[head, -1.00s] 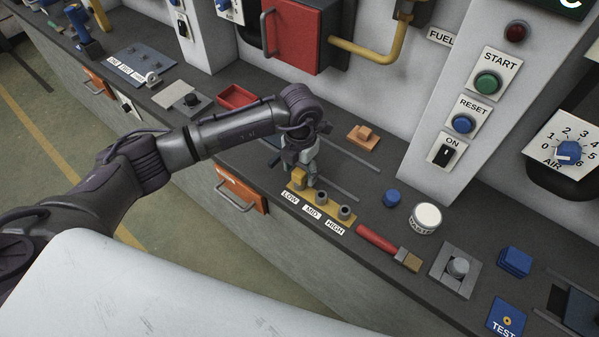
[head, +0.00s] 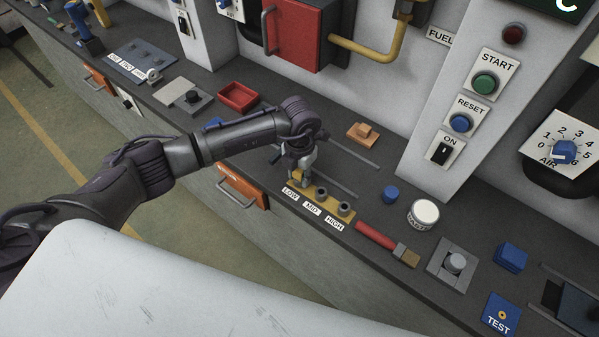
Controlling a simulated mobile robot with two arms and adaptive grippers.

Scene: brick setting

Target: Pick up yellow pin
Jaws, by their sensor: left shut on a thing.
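A yellow base plate (head: 330,205) lies on the dark bench, with grey round sockets beside the MID and HIGH labels. My left gripper (head: 299,181) points down at the LOW end of this plate. Its fingers are shut on the yellow pin, which they hide almost wholly. I cannot tell whether the pin is still seated in the plate. My right gripper is not in view.
An orange block (head: 362,133) and a red tray (head: 238,97) lie behind. The wall panel rises at the back.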

